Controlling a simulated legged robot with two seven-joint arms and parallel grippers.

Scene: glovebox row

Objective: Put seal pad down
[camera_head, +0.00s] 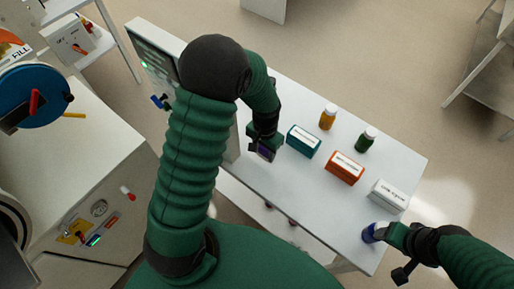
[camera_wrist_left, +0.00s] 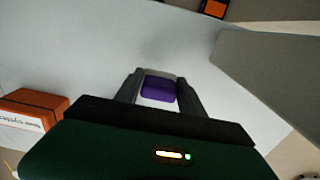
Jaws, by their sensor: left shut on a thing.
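The seal pad, seen as a small purple block (camera_head: 266,151), is between the fingers of my left gripper (camera_head: 263,146). The left wrist view shows its purple face (camera_wrist_left: 158,90) between the two grey fingers (camera_wrist_left: 158,92), which are shut on it. The gripper is over the white table (camera_head: 296,97), just left of a teal box. I cannot tell whether the pad touches the table. My right gripper (camera_head: 382,233) is at the table's front right edge beside a round blue thing (camera_head: 370,233). Whether it is open or shut is unclear.
On the table are a teal box (camera_head: 303,141), an orange box (camera_head: 345,168), a white box (camera_head: 389,196), an amber bottle (camera_head: 327,118) and a green bottle (camera_head: 364,140). A grey panel with a screen (camera_head: 154,54) stands at the table's left end. A large white machine (camera_head: 75,160) is at left.

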